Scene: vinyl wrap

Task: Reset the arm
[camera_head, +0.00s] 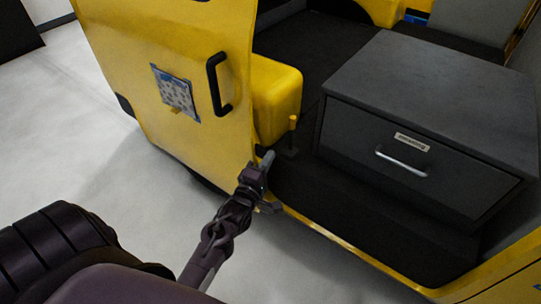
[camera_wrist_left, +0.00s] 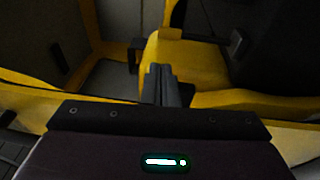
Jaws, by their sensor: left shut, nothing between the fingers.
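My left gripper (camera_head: 266,160) is shut and empty in the head view. My left arm reaches up to it from the bottom of the picture. The gripper is near the lower edge of the yellow door panel (camera_head: 170,50), in front of the dark step of the yellow vehicle. In the left wrist view the closed fingers (camera_wrist_left: 160,84) stand together at the middle, pointing toward yellow and dark vehicle parts. My right gripper is in neither view.
A dark drawer cabinet (camera_head: 420,100) with a silver handle (camera_head: 401,164) stands on the vehicle floor at right. The door panel carries a black handle (camera_head: 219,83) and a patterned wrap piece (camera_head: 175,92). A small yellow-topped lever (camera_head: 292,123) is close to the gripper. Pale floor (camera_head: 90,120) is open at left.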

